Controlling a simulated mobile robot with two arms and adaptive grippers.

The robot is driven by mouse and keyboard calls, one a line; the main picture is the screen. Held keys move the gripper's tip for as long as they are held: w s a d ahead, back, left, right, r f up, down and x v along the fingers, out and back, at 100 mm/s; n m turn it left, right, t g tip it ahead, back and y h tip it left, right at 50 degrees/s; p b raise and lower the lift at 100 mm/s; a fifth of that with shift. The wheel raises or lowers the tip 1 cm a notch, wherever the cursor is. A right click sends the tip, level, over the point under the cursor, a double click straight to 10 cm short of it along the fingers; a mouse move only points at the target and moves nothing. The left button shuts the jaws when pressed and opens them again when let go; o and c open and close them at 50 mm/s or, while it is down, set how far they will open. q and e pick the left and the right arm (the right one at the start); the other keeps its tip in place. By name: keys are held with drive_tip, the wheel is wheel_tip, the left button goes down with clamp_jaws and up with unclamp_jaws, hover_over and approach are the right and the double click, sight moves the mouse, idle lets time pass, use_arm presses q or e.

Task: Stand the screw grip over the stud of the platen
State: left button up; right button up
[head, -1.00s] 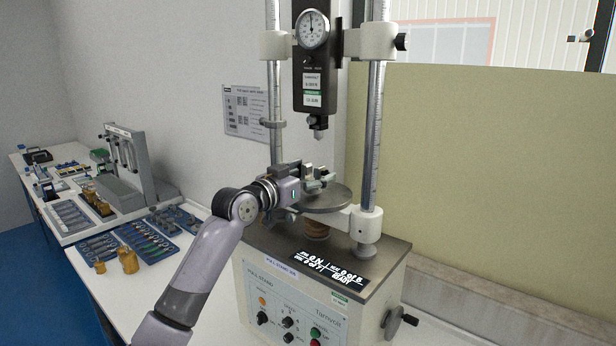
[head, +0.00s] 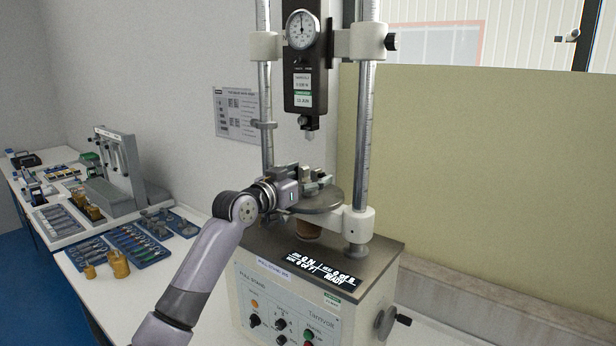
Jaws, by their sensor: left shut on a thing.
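The platen (head: 328,204) is a round grey disc on the pull stand, between the two columns. Its stud cannot be seen behind my gripper and the thing in it. My left gripper (head: 306,184) is over the platen, reaching in from the left. It is shut on a small grey metal piece, which looks like the screw grip (head: 318,178). The piece is low over the middle of the disc; whether it touches the disc or stud I cannot tell. My right gripper is not in view.
A force gauge (head: 302,60) with a dial hangs above the platen, its tip (head: 309,135) over the held piece. Steel columns (head: 365,130) flank the disc.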

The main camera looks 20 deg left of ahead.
use_arm(q)
drive_tip(key=shift+s+r+p, duration=0.1)
drive_tip(key=shift+s+p, duration=0.05)
drive_tip(key=shift+p, duration=0.15)
idle(0.8)
idle(0.4)
drive_tip(key=o, duration=1.5)
drive_tip(key=shift+s, duration=0.15)
drive_tip(key=v, duration=1.1)
drive_tip(key=shift+s+a, duration=0.2)
drive_tip(key=shift+s, duration=0.15)
